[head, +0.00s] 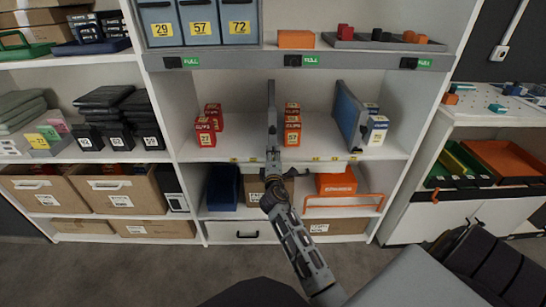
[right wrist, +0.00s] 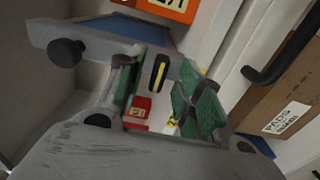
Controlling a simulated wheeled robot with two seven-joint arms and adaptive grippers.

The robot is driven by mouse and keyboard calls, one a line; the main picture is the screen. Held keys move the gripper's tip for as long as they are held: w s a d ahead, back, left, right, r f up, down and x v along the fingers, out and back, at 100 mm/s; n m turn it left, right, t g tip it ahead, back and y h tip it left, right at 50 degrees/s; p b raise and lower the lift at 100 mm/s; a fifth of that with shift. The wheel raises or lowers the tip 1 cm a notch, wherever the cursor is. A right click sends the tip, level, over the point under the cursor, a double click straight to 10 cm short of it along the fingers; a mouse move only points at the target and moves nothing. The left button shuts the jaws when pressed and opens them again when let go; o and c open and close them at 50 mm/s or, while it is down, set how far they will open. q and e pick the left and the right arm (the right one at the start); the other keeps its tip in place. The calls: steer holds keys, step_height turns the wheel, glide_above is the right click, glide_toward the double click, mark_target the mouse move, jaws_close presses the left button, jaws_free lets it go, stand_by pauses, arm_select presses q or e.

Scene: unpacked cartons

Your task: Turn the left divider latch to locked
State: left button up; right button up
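The left divider (head: 271,105) stands upright on the middle shelf, seen nearly edge-on in the head view. In the right wrist view its grey front strip (right wrist: 105,43) has a blue panel behind it and a dark round knob at the left. A small black latch piece with a yellow stripe (right wrist: 160,72) shows between the fingers of my right gripper (right wrist: 163,92). The green-padded fingers are apart, with visible gaps to the latch piece. In the head view my right gripper (head: 273,160) is at the divider's lower front and hides the latch. My left gripper is not in view.
Red boxes (head: 207,124) stand left of the divider, orange-red boxes (head: 292,125) right of it. A second, blue divider (head: 347,112) stands farther right. Below are a blue bin (head: 223,187), a carton and an orange wire rack (head: 344,201).

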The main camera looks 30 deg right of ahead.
steer(key=v, duration=0.7)
steer(key=shift+s, duration=0.25)
stand_by(0.4)
steer(key=shift+s+f, duration=0.1)
stand_by(0.5)
